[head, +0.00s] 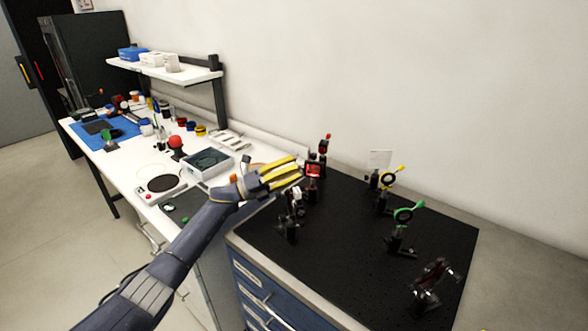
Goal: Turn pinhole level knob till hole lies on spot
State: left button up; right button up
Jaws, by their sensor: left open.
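My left gripper (297,170) is open, its yellow fingers pointing right above the left back part of the black breadboard (345,245). Its fingertips are close to a red-faced mount (313,170) on a black post; I cannot tell whether they touch it. A small part with a red top (325,145) stands just behind that mount. The pinhole, its hole, its level knob and the light spot are too small to make out. A white card (379,158) stands at the back of the board. A yellow sliver at the bottom right edge may be my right gripper (482,329).
A dark post mount (290,213) stands below my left gripper. The board's middle is clear. A cluttered white bench (125,165) lies left.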

pick_arm(q)
jog(key=shift+v, duration=3.8)
jog(key=shift+w+r, duration=0.1)
jog(key=shift+r, duration=0.2)
jog(key=a+r+n+g+y, duration=0.2)
jog(key=a+r+y, duration=0.1)
jog(key=a, duration=0.7)
jog(key=w+d+n, duration=0.1)
jog(key=d+n, duration=0.1)
jog(key=d, duration=1.5)
jog(key=shift+d+f+g+y, duration=0.15)
jog(key=shift+f+g+y, duration=0.15)
jog(key=shift+f, duration=0.05)
